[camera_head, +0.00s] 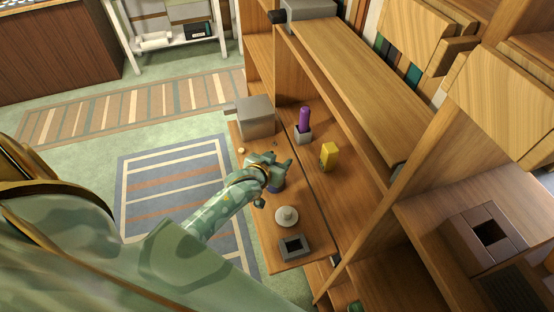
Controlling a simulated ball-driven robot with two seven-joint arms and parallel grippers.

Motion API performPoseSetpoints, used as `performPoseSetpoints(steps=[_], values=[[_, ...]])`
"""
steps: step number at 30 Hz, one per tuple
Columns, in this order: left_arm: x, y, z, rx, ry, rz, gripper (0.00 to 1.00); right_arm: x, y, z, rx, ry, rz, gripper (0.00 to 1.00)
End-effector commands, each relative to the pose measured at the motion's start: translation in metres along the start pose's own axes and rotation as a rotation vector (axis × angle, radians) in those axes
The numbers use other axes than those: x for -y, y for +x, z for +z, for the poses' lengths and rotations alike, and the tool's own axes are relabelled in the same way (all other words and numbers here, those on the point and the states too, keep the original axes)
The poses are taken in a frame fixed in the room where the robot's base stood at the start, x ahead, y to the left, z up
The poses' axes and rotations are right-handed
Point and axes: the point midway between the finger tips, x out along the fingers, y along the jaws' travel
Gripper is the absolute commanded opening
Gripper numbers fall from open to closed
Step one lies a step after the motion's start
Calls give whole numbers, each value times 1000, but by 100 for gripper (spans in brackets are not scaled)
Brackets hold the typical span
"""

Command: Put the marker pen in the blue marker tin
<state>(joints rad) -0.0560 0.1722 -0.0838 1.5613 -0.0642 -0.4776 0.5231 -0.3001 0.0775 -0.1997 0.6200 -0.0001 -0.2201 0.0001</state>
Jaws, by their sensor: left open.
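A purple upright thing (304,119), which looks like the marker pen, stands in a small grey block (303,137) on the wooden shelf. A small dark blue thing (277,187), perhaps the blue marker tin, shows just below my left gripper (277,162) and is mostly hidden by it. My left gripper is open, above the shelf's left part, left of and nearer than the purple thing and apart from it. I cannot see anything held between its fingers. My right gripper is not in view.
A grey box (254,117) stands at the shelf's far left. A yellow block (328,156) stands right of my gripper. A white round knob-like thing (287,216) and a grey square open holder (292,246) are nearer. A raised wooden board (345,75) runs along the right.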

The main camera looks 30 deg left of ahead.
Motion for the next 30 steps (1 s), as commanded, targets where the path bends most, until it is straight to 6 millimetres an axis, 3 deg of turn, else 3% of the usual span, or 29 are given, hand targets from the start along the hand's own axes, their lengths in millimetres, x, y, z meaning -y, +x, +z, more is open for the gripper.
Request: performPoseSetpoints(steps=[1,3,10,26,30], values=[[0,-7,-14,-3,-1,0,47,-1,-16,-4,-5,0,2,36],[0,-13,-26,-3,-2,0,47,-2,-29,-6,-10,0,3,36],[0,-30,-55,-2,-2,0,47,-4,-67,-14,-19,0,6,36],[0,-30,-52,2,5,-1,47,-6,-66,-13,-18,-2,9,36],[-4,-54,-45,57,116,-21,47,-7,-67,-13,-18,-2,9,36]])
